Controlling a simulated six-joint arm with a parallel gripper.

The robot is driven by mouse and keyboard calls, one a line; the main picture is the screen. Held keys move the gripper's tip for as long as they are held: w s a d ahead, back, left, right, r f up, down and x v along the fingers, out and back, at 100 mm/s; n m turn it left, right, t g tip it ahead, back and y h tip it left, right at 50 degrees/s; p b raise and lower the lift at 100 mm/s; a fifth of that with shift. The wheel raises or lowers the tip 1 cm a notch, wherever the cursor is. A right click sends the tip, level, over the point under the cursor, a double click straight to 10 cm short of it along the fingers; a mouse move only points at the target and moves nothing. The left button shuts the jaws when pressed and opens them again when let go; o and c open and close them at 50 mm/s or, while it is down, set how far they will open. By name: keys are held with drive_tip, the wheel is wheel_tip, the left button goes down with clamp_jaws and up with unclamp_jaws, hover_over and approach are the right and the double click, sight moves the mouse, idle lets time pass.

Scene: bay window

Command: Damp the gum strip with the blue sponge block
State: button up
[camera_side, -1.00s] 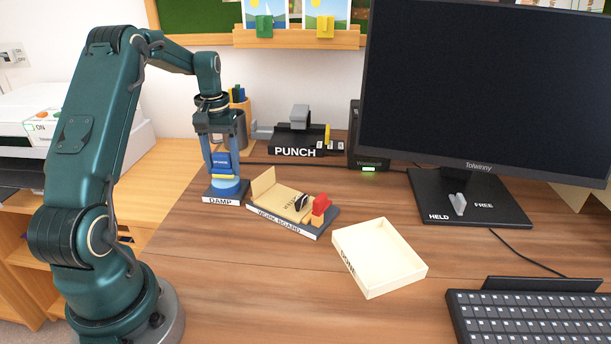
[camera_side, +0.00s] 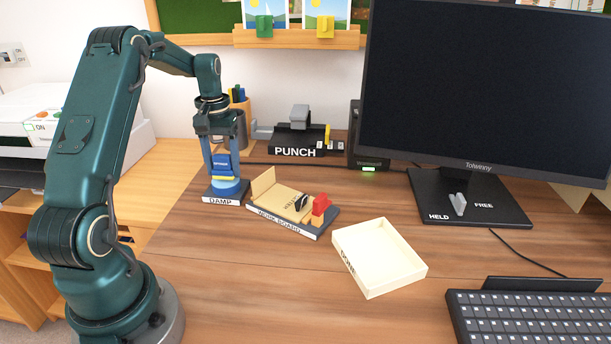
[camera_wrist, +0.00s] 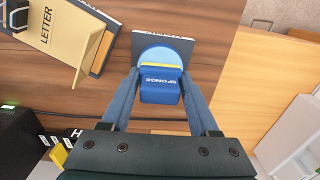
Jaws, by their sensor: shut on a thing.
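My gripper (camera_side: 221,166) is shut on the blue sponge block (camera_side: 220,162), one finger on each side of it. In the wrist view the block (camera_wrist: 160,84) is marked SPONGE and has a yellow band at its far end. In the wrist view the flap (camera_wrist: 93,50) is raised too. I cannot make out the gum strip.
A red clamp-like piece (camera_side: 320,205) sits at the board's right end. A cream tray (camera_side: 372,287) stands to the right of the board. The PUNCH (camera_side: 295,140) and a pen cup (camera_side: 240,125) are behind. The wood in front of the board is clear.

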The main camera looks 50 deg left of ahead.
sight(221, 155)
drive_tip(key=shift+f, duration=0.5)
idle(1.2)
drive_tip(key=shift+r, duration=3.55)
